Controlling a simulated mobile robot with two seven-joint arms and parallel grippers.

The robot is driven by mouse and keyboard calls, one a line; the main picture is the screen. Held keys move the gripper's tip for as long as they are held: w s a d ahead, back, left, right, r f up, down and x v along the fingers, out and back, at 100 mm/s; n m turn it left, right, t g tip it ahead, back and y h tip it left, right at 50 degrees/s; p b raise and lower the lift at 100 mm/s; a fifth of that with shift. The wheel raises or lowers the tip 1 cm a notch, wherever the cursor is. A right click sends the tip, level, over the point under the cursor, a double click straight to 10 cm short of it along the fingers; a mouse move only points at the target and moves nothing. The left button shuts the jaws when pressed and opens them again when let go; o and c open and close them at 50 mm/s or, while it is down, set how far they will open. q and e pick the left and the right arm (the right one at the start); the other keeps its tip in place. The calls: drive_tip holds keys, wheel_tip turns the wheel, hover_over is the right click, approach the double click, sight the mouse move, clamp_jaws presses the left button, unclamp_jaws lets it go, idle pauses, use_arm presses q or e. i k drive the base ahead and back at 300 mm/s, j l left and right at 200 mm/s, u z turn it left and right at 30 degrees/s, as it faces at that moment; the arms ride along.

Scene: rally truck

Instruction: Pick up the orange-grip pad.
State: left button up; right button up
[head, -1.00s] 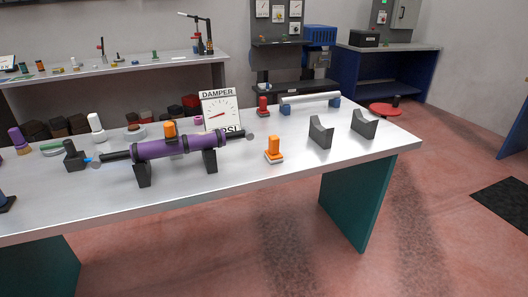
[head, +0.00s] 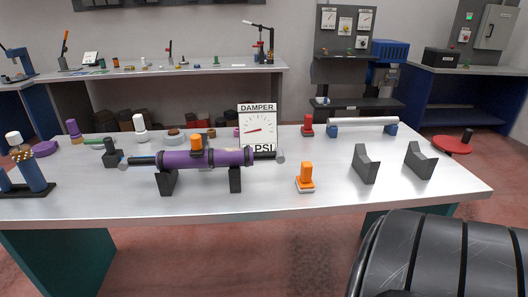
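The orange-grip pad (head: 305,178) stands upright on the metal workbench (head: 270,202), near its front edge. It has an upright orange grip on an orange base with a pale underside. It stands apart from its neighbours, with a purple damper to its left and a dark cradle to its right. Neither of my grippers shows in the head view, so I cannot see whether they are open or shut.
The purple damper (head: 225,158), with an orange piece on top, rests on dark stands. Empty dark cradles (head: 363,165) stand right of the pad. A red-grip piece (head: 307,127) stands behind. A large black ribbed rounded shape (head: 440,255) fills the bottom right.

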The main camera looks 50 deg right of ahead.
sight(305, 184)
drive_tip(key=k+l+u, duration=0.2)
drive_tip(key=l, duration=0.35)
drive_tip(key=k+l+u, duration=0.15)
drive_tip(key=l, duration=0.35)
drive_tip(key=k+l+u, duration=0.2)
drive_tip(key=l, duration=0.25)
drive_tip(key=k+l+u, duration=0.15)
drive_tip(key=k+l, duration=0.25)
